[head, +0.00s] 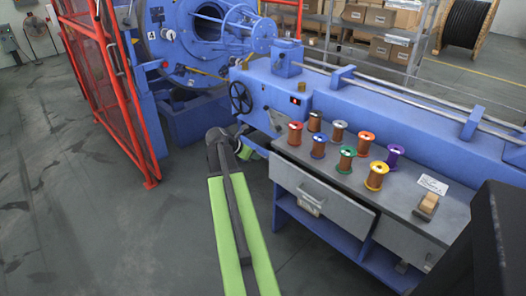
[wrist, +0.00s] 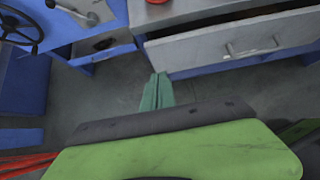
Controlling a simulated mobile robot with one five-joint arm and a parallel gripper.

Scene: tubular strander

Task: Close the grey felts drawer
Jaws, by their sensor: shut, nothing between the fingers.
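The grey drawer (head: 325,196) under the bench top has a bar handle and a small pale tag. It stands partly pulled out, with a dark gap above its front. In the wrist view the drawer front (wrist: 205,46) is at the upper right, with its open top showing behind the front edge. My gripper (wrist: 157,88) is shut and empty, low in front of the bench. It is left of the drawer handle and appears apart from the drawer. In the head view my gripper is mostly hidden by my wrist. The tag's writing is too small to read.
Several coloured spools (head: 346,159) and a wooden block (head: 428,203) stand on the bench top (head: 400,193). Another drawer front (head: 405,243) is to the right. A blue machine with a black handwheel (head: 240,97) is behind. A red fence (head: 105,80) stands left. Floor at left is clear.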

